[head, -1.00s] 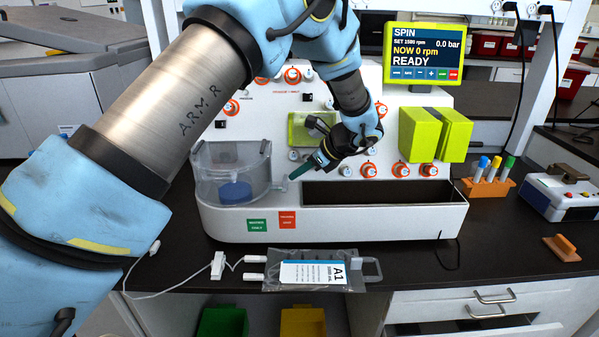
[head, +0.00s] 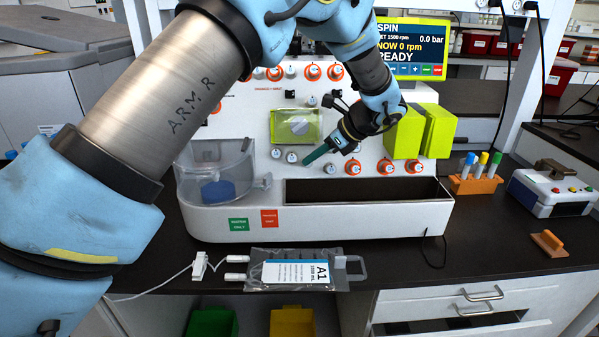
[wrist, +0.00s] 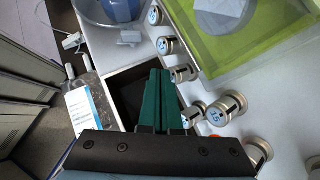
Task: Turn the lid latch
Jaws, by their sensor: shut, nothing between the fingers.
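The clear lidded chamber (head: 214,178) stands at the left end of the white processor, with a blue round part (head: 217,191) inside. The lid latch (head: 264,181) is a small pale tab on the chamber's right side. In the wrist view a pale tab that looks like the latch (wrist: 130,38) shows beside the chamber rim. My gripper (head: 307,160) has green fingers, closed together and empty. It is right of and above the latch, apart from it, in front of the panel's lower knobs. The fingers (wrist: 161,74) also show in the wrist view, over the dark trough.
Knobs (head: 354,167) line the panel above the open dark trough (head: 360,191). A green-framed window (head: 296,126) and green block (head: 421,132) project from the panel. A clear bag labelled A1 (head: 294,271) lies in front. A tube rack (head: 474,184) stands right.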

